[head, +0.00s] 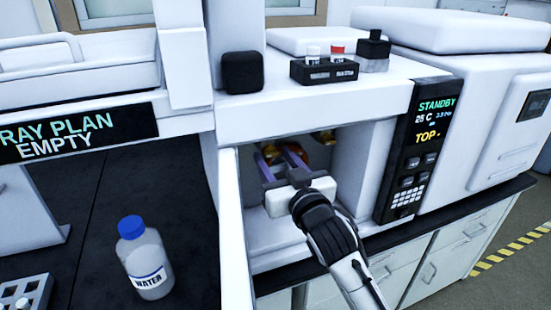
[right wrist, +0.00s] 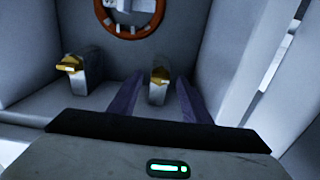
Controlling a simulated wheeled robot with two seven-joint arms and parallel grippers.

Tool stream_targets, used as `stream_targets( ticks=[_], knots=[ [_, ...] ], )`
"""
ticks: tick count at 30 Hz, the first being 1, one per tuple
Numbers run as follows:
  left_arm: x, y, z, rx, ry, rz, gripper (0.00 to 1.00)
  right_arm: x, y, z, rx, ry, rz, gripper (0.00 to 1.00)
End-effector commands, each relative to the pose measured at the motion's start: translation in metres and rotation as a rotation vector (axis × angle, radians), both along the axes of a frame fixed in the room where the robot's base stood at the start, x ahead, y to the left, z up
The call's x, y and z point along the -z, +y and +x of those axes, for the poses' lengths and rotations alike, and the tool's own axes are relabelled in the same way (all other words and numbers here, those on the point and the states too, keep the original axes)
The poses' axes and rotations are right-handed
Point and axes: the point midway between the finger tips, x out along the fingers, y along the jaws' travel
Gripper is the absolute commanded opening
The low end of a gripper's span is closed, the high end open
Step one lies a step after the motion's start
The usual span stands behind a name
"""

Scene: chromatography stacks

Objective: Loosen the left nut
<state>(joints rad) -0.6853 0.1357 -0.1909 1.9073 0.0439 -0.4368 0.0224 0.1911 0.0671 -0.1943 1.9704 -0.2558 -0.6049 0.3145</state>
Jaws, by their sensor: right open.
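In the right wrist view, a left brass nut (right wrist: 69,63) sits on top of a grey post at the left. A second brass nut (right wrist: 159,74) sits on another grey post, seen in the gap between my fingers. My right gripper (right wrist: 160,80) is open; it also shows in the head view (head: 279,158), reaching into the open compartment of the white instrument. The left nut lies outside the fingers, to their left in the wrist view. Whether the fingers reach as deep as the second nut, I cannot tell. My left gripper is not in view.
An orange-brown ring (right wrist: 104,22) hangs on the compartment's back wall, above the posts. The compartment's side walls and open white door (head: 233,225) bound the space closely. A water bottle (head: 146,260) stands on the dark bench at left. A vial rack (head: 324,71) sits on top.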

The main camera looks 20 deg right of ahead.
Motion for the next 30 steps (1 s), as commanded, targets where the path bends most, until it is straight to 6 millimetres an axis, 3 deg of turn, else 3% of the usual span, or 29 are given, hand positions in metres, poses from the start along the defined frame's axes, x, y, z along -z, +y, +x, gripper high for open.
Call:
stream_targets(
  ticks=[6, 14, 23, 30],
  knots=[
    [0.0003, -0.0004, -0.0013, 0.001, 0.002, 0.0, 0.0, 0.0002, 0.0002, 0.0004, 0.0, 0.0, 0.0, 0.44],
    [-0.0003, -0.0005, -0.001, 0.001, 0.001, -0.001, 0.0, 0.0003, 0.0003, 0.0002, 0.0, 0.0, 0.0, 0.03],
    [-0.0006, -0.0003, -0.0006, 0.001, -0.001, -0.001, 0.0, 0.0005, 0.0004, 0.0001, -0.001, 0.0, -0.036, 0.03],
    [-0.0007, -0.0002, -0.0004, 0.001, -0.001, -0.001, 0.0, 0.0006, 0.0002, 0.0, -0.001, -0.006, -0.172, 0.03]
  ],
)
